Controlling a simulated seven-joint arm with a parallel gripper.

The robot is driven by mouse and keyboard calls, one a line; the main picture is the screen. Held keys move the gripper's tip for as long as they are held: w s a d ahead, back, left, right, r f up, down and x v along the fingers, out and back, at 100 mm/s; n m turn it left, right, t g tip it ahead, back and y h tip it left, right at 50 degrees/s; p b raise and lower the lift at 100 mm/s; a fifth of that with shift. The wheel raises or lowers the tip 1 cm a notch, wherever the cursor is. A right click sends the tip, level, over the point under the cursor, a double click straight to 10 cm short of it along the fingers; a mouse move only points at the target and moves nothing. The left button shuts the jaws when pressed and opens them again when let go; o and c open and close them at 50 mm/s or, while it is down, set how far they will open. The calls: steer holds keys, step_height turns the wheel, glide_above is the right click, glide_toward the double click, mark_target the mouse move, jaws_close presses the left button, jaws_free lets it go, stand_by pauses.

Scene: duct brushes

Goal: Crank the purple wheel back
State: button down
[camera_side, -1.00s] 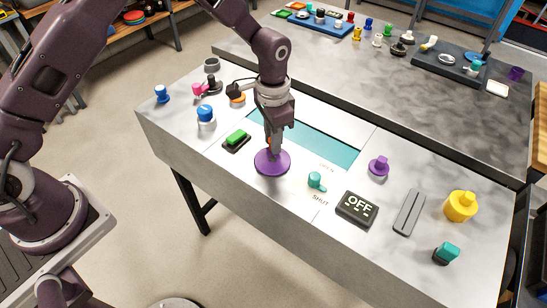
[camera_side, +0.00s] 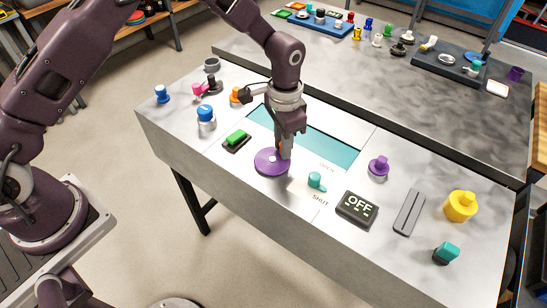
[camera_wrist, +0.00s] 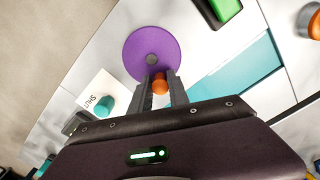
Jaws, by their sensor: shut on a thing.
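The purple wheel (camera_side: 268,163) is a flat disc on the table top, with a grey hub at its centre. It also shows in the wrist view (camera_wrist: 145,42). An orange crank knob (camera_wrist: 160,84) stands near the wheel's rim. My gripper (camera_side: 284,152) points down at the wheel's right-hand side in the side view and is shut on the orange knob. In the wrist view the knob sits between the two fingers of my gripper (camera_wrist: 160,90). The fingers mostly hide the knob in the side view.
A teal panel (camera_side: 310,135) lies behind the wheel, with OPEN and SHUT labels near it. A green button (camera_side: 237,138) is to the left. A teal knob (camera_side: 315,180) stands close on the right, before the OFF display (camera_side: 357,208). A blue-topped knob (camera_side: 205,114) stands farther left.

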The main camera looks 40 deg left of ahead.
mark_target(282, 170)
steer(key=shift+s+d, duration=0.3)
steer(key=shift+d, duration=0.25)
steer(key=shift+s+d+r, duration=0.1)
steer(key=shift+s+d, duration=0.3)
steer(key=shift+d, duration=0.1)
steer(key=shift+s+d+r, duration=0.1)
steer(key=shift+s+d, duration=0.15)
steer(key=shift+s, duration=0.3)
steer(key=shift+s, duration=0.75)
